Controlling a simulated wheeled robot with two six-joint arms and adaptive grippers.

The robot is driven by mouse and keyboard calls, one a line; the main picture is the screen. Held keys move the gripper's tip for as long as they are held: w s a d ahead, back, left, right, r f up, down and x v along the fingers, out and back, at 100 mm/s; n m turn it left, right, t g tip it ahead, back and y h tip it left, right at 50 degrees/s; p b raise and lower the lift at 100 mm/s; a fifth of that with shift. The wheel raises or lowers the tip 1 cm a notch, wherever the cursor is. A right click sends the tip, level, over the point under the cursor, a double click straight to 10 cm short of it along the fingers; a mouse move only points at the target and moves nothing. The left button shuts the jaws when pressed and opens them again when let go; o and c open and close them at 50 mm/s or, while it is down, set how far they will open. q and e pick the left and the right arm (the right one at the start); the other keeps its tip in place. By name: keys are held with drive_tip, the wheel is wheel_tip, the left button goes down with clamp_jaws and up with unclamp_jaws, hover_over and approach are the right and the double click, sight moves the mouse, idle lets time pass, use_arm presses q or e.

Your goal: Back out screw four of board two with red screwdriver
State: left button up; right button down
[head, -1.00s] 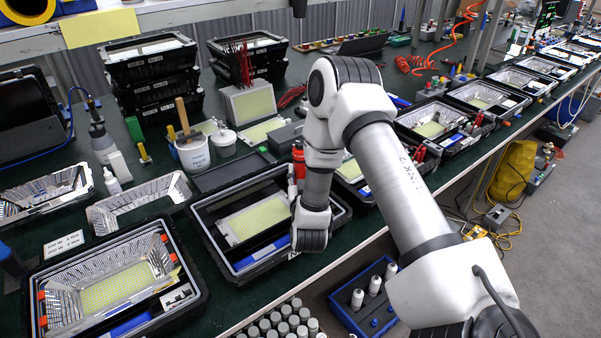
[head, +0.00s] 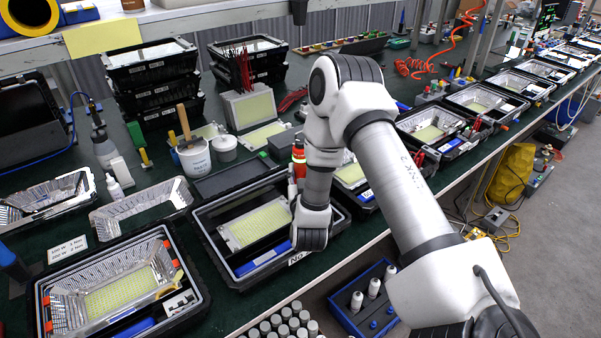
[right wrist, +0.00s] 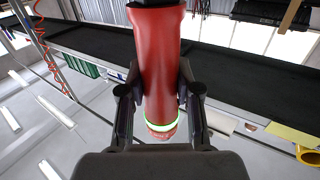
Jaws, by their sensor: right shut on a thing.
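The red screwdriver (right wrist: 158,60) fills the middle of the right wrist view, a thick red body with a glowing green ring near its lower end. My right gripper (right wrist: 158,100) is shut on it, one dark finger on each side. In the head view a bit of the red tool (head: 299,156) shows left of my forearm, which hides most of the gripper. Below it an open black housing (head: 207,232) holds a yellow LED board (head: 258,222). I cannot tell which board is board two, and single screws are too small to make out. My left gripper is not in view.
Another open housing (head: 40,318) with a reflector stands front left. A white cup (head: 194,158) with tools and stacked black housings (head: 152,75) stand behind. A blue rack (head: 345,320) and several grey cylinders (head: 275,325) sit below the bench edge. More housings line the bench to the right.

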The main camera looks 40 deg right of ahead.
sight(301, 150)
drive_tip(key=shift+r+p, duration=2.85)
drive_tip(key=shift+r, duration=0.75)
drive_tip(key=shift+f, duration=0.1)
